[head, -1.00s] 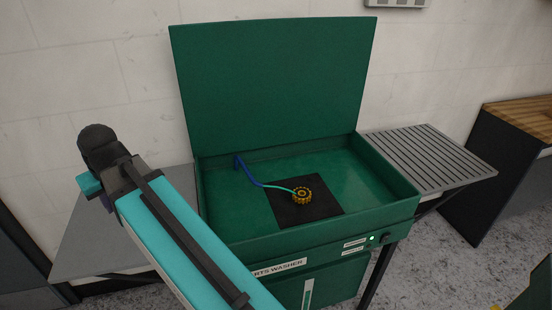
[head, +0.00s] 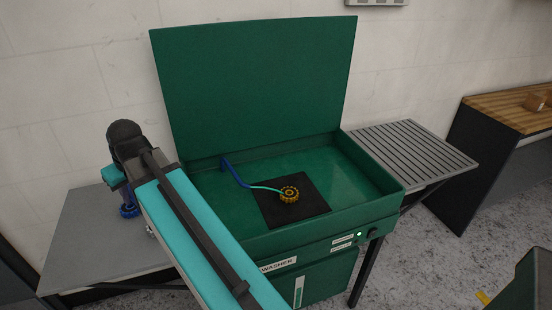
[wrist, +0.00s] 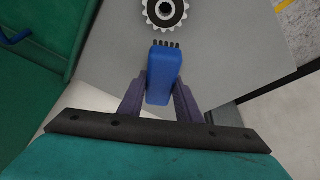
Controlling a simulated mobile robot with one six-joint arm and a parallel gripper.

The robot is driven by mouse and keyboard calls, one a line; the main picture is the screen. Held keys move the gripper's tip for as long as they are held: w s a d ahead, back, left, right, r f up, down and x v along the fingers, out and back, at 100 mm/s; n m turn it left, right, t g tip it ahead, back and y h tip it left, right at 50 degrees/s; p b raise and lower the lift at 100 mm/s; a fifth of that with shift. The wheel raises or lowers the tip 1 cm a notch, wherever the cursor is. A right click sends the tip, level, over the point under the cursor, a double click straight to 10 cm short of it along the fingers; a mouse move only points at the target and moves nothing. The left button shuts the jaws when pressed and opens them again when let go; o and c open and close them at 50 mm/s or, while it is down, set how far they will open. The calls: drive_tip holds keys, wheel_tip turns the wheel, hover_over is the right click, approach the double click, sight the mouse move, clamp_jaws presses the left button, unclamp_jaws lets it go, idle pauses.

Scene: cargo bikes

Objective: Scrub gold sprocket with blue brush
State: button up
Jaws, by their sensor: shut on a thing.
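The gold sprocket (head: 289,195) lies on a black mat (head: 310,207) in the green parts washer basin. The tip of a blue and turquoise spout (head: 240,181) reaches it. In the wrist view, my gripper (wrist: 160,92) is shut on the blue brush (wrist: 162,74), with its dark bristles facing the top of the picture. A silver sprocket (wrist: 178,12) lies just beyond the bristles on a grey surface, apart from the brush in the picture.
The washer's lid (head: 255,85) stands open behind the basin. A grey side shelf (head: 85,235) is on the left and a slatted rack (head: 410,145) on the right. The basin's front wall (head: 330,220) is raised. A wood-topped bench (head: 500,112) stands farther right.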

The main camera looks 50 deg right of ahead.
drive_tip(key=s+d+f+p, duration=0.1)
drive_tip(key=s+d+p, duration=0.1)
drive_tip(key=d, duration=1.2)
drive_tip(key=s+d+f+p, duration=0.1)
drive_tip(key=s+d+p, duration=0.1)
drive_tip(key=s+d, duration=0.4)
drive_tip(key=s+d+f+p, duration=0.1)
drive_tip(key=s+d, duration=0.5)
drive_tip(key=d, duration=0.8)
drive_tip(key=s+d+f+p, duration=0.2)
drive_tip(key=s+d, duration=0.4)
drive_tip(key=d, duration=0.4)
drive_tip(key=shift+s+f+n+p, duration=0.3)
drive_tip(key=shift+f+p, duration=0.05)
drive_tip(key=shift+f, duration=0.15)
